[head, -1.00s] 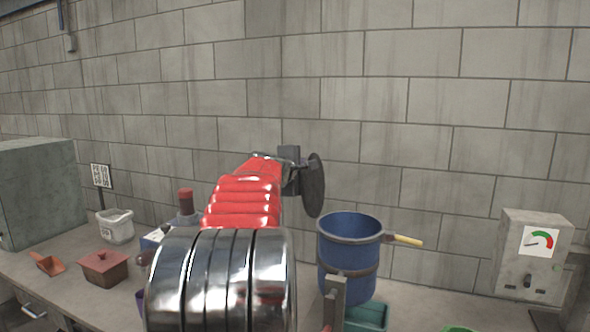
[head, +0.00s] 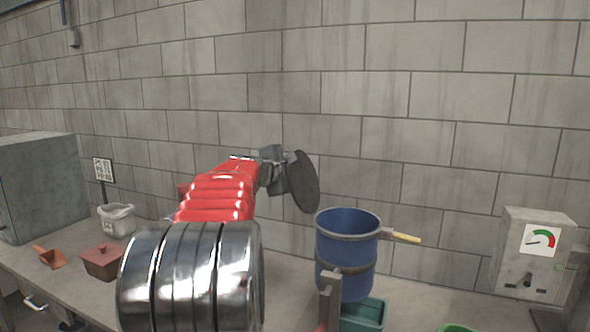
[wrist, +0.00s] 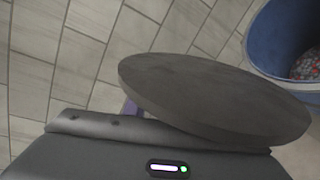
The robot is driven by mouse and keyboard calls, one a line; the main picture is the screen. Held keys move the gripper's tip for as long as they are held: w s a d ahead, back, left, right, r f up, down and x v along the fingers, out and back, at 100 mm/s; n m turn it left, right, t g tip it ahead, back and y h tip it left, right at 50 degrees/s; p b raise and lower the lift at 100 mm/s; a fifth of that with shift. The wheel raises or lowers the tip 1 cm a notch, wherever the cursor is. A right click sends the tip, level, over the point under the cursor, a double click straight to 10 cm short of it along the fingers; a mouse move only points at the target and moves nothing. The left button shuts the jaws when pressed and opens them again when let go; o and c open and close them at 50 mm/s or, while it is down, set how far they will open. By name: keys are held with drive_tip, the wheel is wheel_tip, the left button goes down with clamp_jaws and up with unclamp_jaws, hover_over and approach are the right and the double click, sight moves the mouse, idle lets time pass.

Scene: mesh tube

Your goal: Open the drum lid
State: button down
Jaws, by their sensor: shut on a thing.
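The blue drum (head: 346,262) stands on the bench right of the middle, with its top uncovered. Its open mouth also shows at the upper right of the wrist view (wrist: 262,45), with small mixed-coloured contents inside. My gripper (head: 284,172) is shut on the round dark grey lid (head: 304,183). It holds the lid tilted in the air, above and to the left of the drum, apart from it. In the wrist view the lid (wrist: 215,95) spans the middle and right, and it hides my fingertips.
On the left are a lidded red-brown box (head: 104,262), a whitish bucket (head: 117,220) and an orange scoop (head: 49,257).

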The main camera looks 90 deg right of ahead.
drive_tip(key=shift+s+f, duration=0.1)
drive_tip(key=shift+s, duration=0.05)
drive_tip(key=c, duration=1.5)
unclamp_jaws()
drive_tip(key=shift+o, duration=0.2)
drive_tip(key=shift+a, duration=0.1)
drive_tip(key=v, duration=1.3)
drive_tip(key=shift+a, duration=0.25)
drive_tip(key=shift+w, duration=0.3)
